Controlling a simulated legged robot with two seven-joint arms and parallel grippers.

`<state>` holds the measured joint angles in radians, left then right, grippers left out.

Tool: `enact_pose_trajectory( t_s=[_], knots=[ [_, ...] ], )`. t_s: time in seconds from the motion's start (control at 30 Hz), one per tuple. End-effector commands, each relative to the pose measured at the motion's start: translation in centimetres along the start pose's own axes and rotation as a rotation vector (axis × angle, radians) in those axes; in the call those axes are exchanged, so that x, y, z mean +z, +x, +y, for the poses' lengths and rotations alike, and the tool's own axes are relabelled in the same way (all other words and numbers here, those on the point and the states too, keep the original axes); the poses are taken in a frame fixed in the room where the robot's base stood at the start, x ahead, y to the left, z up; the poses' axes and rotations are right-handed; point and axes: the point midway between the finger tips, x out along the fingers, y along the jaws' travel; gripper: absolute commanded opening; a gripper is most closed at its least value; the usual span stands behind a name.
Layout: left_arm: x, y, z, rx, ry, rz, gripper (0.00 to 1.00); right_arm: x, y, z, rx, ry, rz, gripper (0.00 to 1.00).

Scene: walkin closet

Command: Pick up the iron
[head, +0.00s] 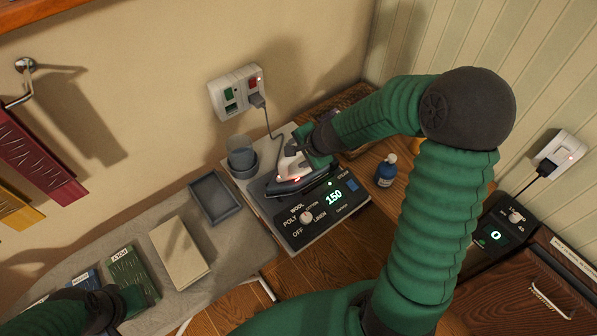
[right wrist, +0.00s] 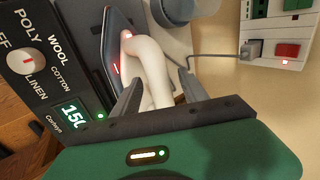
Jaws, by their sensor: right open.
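The iron (head: 286,186), with a dark soleplate and pale handle, rests on the control station (head: 322,222), whose display reads 150. My right gripper (head: 300,148) is at the iron's handle. In the right wrist view, the pale handle (right wrist: 148,62) lies between the two dark fingers of my right gripper (right wrist: 161,78). These fingers are open, with the handle reaching down between them. Whether either finger touches it is not clear.
A grey cup (head: 241,157) stands behind the iron. A grey cord (head: 271,128) runs up to the wall socket (head: 236,93). A blue bottle (head: 386,171) stands to the right.

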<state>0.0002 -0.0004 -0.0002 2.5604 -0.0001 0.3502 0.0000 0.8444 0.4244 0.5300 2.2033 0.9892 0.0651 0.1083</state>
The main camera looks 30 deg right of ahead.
Motion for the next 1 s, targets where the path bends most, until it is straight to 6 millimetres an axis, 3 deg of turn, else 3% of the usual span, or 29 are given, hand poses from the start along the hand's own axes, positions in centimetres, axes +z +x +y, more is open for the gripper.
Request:
enact_pose_trajectory(
  t_s=[0.1, 0.47, 1.0],
  knots=[
    [-0.02, -0.01, 0.01, 0.000, 0.000, 0.000, 0.36, 0.01, -0.03, 0.00, 0.000, 0.000, 0.000, 0.49],
    [-0.02, -0.02, 0.02, 0.000, 0.001, 0.000, 0.36, 0.03, -0.16, 0.03, 0.000, 0.000, 0.000, 0.02],
    [-0.02, -0.04, 0.01, 0.000, 0.000, 0.000, 0.36, -0.01, -0.22, -0.06, -0.002, -0.001, 0.000, 0.00]
  ],
)
